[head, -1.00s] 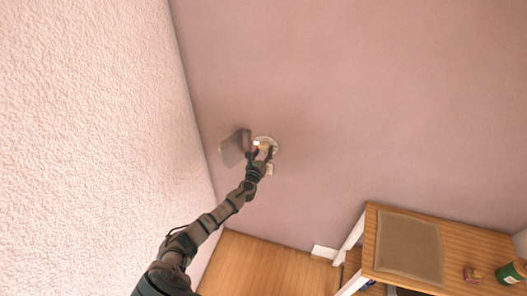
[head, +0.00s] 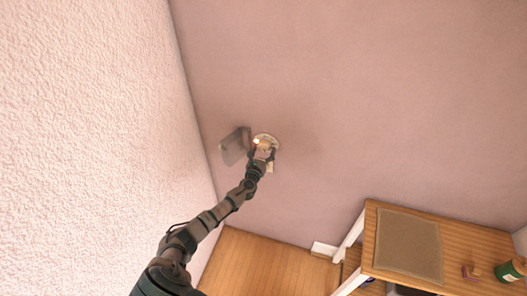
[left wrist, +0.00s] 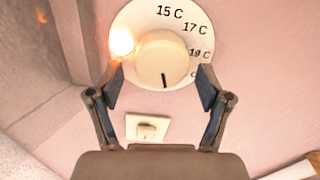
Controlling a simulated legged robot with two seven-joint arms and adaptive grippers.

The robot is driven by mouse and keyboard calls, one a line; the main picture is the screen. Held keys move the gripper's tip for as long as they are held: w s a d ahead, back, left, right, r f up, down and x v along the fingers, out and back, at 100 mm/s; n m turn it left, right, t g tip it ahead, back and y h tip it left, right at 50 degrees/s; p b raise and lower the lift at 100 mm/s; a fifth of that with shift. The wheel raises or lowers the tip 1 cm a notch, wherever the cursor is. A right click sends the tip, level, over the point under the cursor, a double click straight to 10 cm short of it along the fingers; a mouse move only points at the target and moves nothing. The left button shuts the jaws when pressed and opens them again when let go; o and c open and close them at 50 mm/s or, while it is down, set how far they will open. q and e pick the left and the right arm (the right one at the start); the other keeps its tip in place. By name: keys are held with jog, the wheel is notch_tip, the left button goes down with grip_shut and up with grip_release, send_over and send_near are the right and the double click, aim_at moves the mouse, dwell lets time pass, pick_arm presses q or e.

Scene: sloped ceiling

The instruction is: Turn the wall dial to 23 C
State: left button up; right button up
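The wall dial (left wrist: 186,22) is a round white plate with a cream knob (left wrist: 161,56). The marks 15 C, 17 C and 19 C show in the left wrist view; a further mark is partly hidden by the right-hand finger. The knob's dark line points down in the picture. A small warm light (left wrist: 122,40) glows at the knob's left. My left gripper (left wrist: 160,88) is open, its fingers spread either side of the knob's lower part, with gaps to it in the picture. The dial also shows in the head view (head: 266,138), partly covered by the gripper. My right gripper is out of view.
A small square wall switch (left wrist: 148,128) sits below the dial. A textured wall (head: 80,130) stands close on the left. A dark grey patch (head: 235,146) lies beside the dial, perhaps a shadow. A wooden table (head: 465,245) stands at the lower right.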

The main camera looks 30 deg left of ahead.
pick_arm(q)
jog(key=shift+r, duration=0.15)
jog(key=shift+s, duration=0.3)
jog(key=v, duration=1.1)
jog(key=shift+f, duration=0.2)
jog(key=shift+s+f, duration=0.1)
jog(key=shift+s, duration=0.05)
